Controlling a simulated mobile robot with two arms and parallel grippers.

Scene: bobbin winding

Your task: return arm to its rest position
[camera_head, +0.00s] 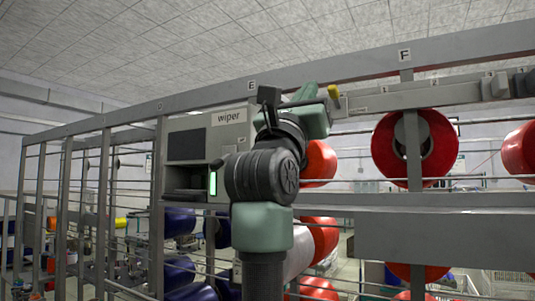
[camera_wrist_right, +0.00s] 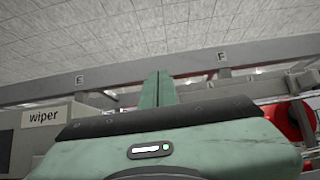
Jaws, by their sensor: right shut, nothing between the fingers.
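My right arm rises from the bottom middle of the head view, in front of the steel rack. Its green right gripper (camera_head: 306,92) is at the top of the arm, just below the upper beam between the E and F labels. In the right wrist view the two green fingers (camera_wrist_right: 157,88) lie together, pointing up toward the beam and ceiling, with nothing between them. My left gripper is in neither view.
A grey box labelled wiper (camera_head: 190,123) stands left of my arm, with a dark panel and a green light. Red bobbins (camera_head: 384,149) hang on the rack at right, some partly behind my arm. A yellow-tipped handle (camera_head: 333,93) sits close right of the gripper.

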